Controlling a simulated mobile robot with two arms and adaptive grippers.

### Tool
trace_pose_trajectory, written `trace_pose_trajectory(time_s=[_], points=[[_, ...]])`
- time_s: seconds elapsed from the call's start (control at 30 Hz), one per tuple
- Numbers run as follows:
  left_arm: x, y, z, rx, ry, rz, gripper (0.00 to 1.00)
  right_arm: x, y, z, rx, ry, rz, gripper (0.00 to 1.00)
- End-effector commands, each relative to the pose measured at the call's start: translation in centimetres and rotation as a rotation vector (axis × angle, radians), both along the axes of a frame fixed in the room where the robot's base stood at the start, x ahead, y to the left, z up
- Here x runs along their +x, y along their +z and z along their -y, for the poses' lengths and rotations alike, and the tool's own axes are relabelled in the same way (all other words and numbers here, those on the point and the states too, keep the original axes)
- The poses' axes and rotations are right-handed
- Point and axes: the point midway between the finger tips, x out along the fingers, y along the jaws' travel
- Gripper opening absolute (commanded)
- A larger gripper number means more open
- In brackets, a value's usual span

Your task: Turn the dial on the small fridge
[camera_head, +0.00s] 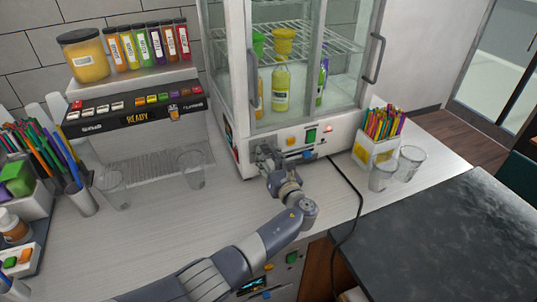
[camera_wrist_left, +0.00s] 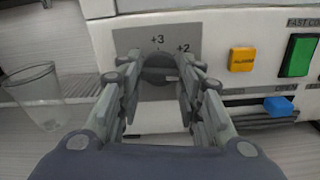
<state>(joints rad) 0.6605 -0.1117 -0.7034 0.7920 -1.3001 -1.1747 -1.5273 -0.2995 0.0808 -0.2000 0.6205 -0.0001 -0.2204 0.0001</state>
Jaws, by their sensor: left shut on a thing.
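The small fridge (camera_head: 302,137) stands on the counter, with glass doors and bottles inside. Its dark round dial (camera_wrist_left: 160,68) sits on a grey plate marked +3 and +2 in the left wrist view. My left gripper (camera_head: 266,156) is at the left end of the fridge's lower front panel, and it also shows in the left wrist view (camera_wrist_left: 160,80). Its two fingers close around the sides of the dial. In the head view the gripper hides the dial. My right gripper is not in view.
On the fridge panel are a yellow button (camera_wrist_left: 242,60), a green button (camera_wrist_left: 299,55) and a blue switch (camera_wrist_left: 279,106). A clear cup (camera_head: 191,168) stands left of my gripper. A straw box (camera_head: 376,150) and glasses (camera_head: 409,163) stand at right. A black cable (camera_head: 352,200) crosses the counter.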

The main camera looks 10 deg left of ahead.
Motion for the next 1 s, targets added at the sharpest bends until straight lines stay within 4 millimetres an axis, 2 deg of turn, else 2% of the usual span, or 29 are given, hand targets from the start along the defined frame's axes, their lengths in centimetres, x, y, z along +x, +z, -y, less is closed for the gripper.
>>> trace_pose_trajectory(time_s=[0.03,0.6,0.63,0.7,0.73,1.0], points=[[0.35,0.98,-0.25,0.015,0.003,0.008,0.10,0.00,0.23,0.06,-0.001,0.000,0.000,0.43],[0.36,0.92,-0.21,0.043,0.001,-0.009,0.10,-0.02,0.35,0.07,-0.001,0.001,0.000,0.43],[0.36,0.92,-0.21,0.043,0.001,-0.009,0.36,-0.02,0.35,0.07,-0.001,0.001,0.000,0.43],[0.35,0.88,-0.18,0.042,0.002,-0.010,0.52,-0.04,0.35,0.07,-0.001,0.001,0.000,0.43],[0.32,0.82,-0.17,0.041,0.002,-0.010,0.54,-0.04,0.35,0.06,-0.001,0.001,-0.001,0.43],[0.18,0.45,-0.03,0.038,0.000,-0.017,0.54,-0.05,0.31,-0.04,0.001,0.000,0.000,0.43]])
